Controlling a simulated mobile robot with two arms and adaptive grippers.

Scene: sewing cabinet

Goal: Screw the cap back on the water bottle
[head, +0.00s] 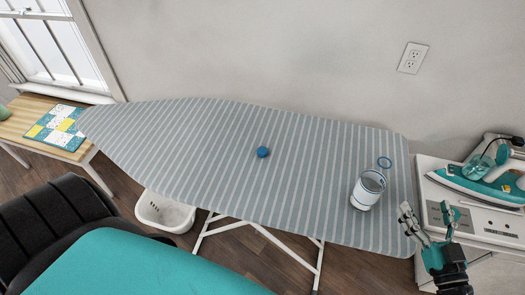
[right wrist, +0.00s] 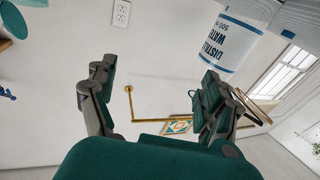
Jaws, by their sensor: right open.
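A blue cap (head: 263,152) lies on the middle of the ironing board (head: 200,140), apart from the bottle. The water bottle (head: 368,188), pale with a dark band, stands towards the board's right end. My left gripper is not in view.
A teal iron (head: 485,184) stands on the white cabinet (head: 450,215) at the right, close to my right gripper. A black chair (head: 45,225) and a white basket (head: 165,213) are at the lower left. The striped board is clear between cap and bottle.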

